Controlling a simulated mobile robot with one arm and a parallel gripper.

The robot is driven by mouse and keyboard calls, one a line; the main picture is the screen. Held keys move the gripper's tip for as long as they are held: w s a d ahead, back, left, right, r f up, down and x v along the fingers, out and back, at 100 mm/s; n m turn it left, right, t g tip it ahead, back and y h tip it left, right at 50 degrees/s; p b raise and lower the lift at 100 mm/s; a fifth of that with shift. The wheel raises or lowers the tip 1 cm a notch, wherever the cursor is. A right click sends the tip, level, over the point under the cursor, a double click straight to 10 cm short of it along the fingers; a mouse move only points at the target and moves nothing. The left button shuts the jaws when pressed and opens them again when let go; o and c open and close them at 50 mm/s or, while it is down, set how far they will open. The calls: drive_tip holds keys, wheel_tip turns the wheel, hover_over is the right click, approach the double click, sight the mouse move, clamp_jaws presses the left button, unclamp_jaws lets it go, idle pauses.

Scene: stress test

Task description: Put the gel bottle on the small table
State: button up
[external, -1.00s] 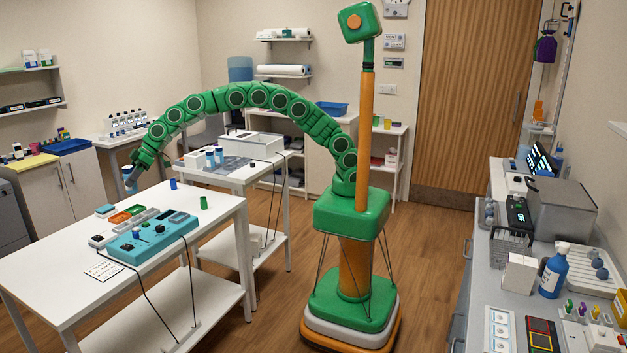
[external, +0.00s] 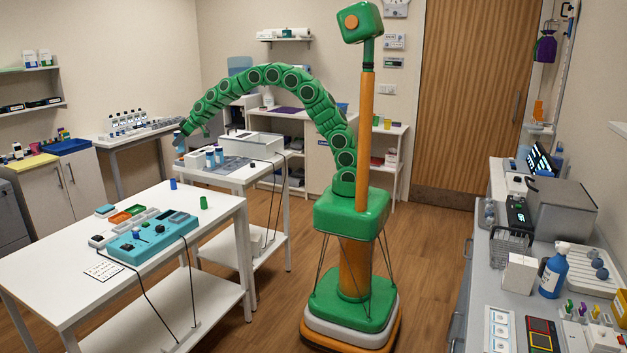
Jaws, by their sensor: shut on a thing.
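My gripper (external: 180,137) is at the far end of my arched arm, left of the middle of the external view. It is shut on a small bluish bottle (external: 180,148), which looks like the gel bottle. The bottle hangs in the air near the left end of a smaller white table (external: 232,181), which may be the small table. The bottle's details are too small to read, and its top is hidden by the gripper.
On that table are blue-capped containers (external: 210,158), a grey mat (external: 224,166) and a white box (external: 250,146). A larger white table (external: 75,235) in front carries a teal device (external: 152,237). A bench with several bottles (external: 125,124) stands behind left.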

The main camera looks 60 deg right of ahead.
drive_tip(key=s+d+f+m+t+h, duration=0.1)
drive_tip(key=s+d+m+h, duration=0.1)
drive_tip(key=d, duration=1.1)
drive_tip(key=s+d+f+m+h, duration=0.1)
drive_tip(key=s+d+m, duration=0.2)
drive_tip(key=d, duration=1.1)
drive_tip(key=shift+m+h, duration=0.4)
drive_tip(key=shift+h, duration=0.3)
drive_tip(key=s+f, duration=0.2)
drive_tip(key=s+a+f, duration=0.1)
drive_tip(key=s+f, duration=0.1)
drive_tip(key=s+a+f, duration=0.1)
drive_tip(key=s+f, duration=0.1)
drive_tip(key=shift+f, duration=0.25)
drive_tip(key=shift+s+a+f, duration=0.2)
drive_tip(key=shift+a+f, duration=0.1)
drive_tip(key=shift+a, duration=0.1)
